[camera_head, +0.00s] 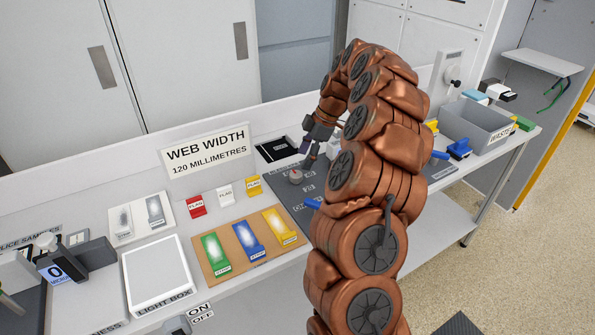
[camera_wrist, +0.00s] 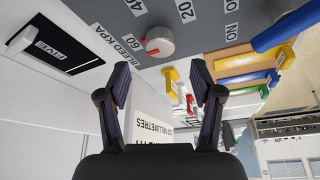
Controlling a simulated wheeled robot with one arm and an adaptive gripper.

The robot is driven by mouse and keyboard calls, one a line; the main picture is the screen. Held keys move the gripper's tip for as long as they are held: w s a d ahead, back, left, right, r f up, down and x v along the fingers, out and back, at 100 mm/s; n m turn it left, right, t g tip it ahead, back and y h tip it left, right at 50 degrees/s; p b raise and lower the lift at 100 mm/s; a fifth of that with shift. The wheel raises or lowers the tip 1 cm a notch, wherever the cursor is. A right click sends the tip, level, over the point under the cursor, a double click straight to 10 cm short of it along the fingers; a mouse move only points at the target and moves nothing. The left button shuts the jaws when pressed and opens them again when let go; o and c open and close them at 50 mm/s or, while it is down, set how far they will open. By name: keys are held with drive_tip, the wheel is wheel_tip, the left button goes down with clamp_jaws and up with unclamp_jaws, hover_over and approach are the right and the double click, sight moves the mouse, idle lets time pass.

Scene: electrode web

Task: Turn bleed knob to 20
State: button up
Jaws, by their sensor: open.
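The bleed knob (camera_wrist: 161,41) is a round, pale grey dial with a red mark at its lower left, on a dark grey panel (camera_wrist: 210,29). Numbers 60, 40 and 20 and a "BLEED KPA" label surround it; the red mark lies on the side of the 60 and the label. In the head view the knob (camera_head: 296,176) is small, so its setting cannot be read there. My gripper (camera_wrist: 160,80) is open and empty, its fingers apart and short of the knob in the wrist view. In the head view my gripper (camera_head: 306,148) is just above and behind the knob.
A blue handle (camera_wrist: 289,27) sticks out beside the panel. A black plate marked FIVE (camera_wrist: 62,46) lies on the other side. Small red (camera_head: 196,206), white and yellow flags and a coloured strip board (camera_head: 205,258) lie left of the panel. A grey waste bin (camera_head: 476,124) stands right.

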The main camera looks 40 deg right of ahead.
sight(296, 174)
drive_tip(key=shift+p+x, duration=0.75)
drive_tip(key=shift+x, duration=2.4)
drive_tip(key=shift+a, duration=0.1)
drive_tip(key=c, duration=1.1)
